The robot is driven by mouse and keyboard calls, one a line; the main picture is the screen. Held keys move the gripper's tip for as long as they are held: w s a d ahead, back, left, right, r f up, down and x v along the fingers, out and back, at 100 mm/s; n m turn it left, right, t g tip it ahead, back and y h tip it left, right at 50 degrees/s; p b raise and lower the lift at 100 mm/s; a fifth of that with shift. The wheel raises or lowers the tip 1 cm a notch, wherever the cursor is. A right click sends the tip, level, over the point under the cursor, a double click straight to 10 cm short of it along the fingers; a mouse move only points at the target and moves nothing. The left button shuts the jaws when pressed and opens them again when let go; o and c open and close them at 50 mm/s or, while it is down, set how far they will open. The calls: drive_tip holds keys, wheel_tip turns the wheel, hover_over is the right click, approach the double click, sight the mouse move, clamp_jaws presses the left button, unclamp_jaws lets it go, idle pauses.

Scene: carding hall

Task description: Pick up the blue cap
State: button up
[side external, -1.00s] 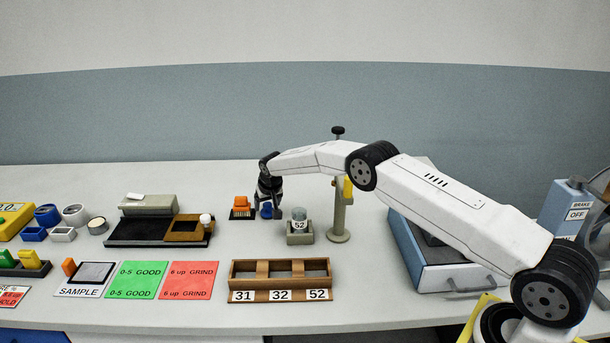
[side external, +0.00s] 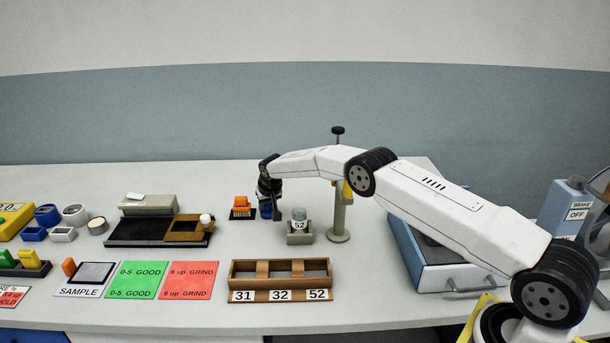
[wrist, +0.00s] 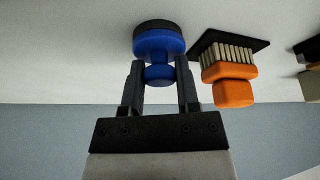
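The blue cap (wrist: 158,43) is a round blue piece with a narrower knob and a dark round base. It fills the upper middle of the wrist view. In the side view it stands on the bench, and a small part of the blue cap (side external: 266,211) shows below my gripper (side external: 270,208). In the wrist view the two dark fingers of my gripper (wrist: 160,78) stand on either side of the knob, with little or no gap. I cannot tell whether they press on it.
An orange-handled brush (wrist: 231,82) stands close beside the cap; the brush (side external: 241,206) is just left of my gripper in the side view. A small holder (side external: 299,238) with a container marked 52 and a post (side external: 339,215) stand to the right. A wooden rack (side external: 280,282) lies in front.

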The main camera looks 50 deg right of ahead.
drive_tip(key=shift+f, duration=0.1)
clamp_jaws()
drive_tip(key=shift+r, duration=1.55)
drive_tip(key=shift+s+a+r, duration=0.1)
drive_tip(key=shift+s+r, duration=0.65)
drive_tip(key=shift+r, duration=0.2)
drive_tip(key=s+a+r, duration=0.1)
drive_tip(key=s+r, duration=0.7)
drive_tip(key=s, duration=0.4)
drive_tip(key=shift+s+a, duration=0.2)
drive_tip(key=shift+a, duration=0.1)
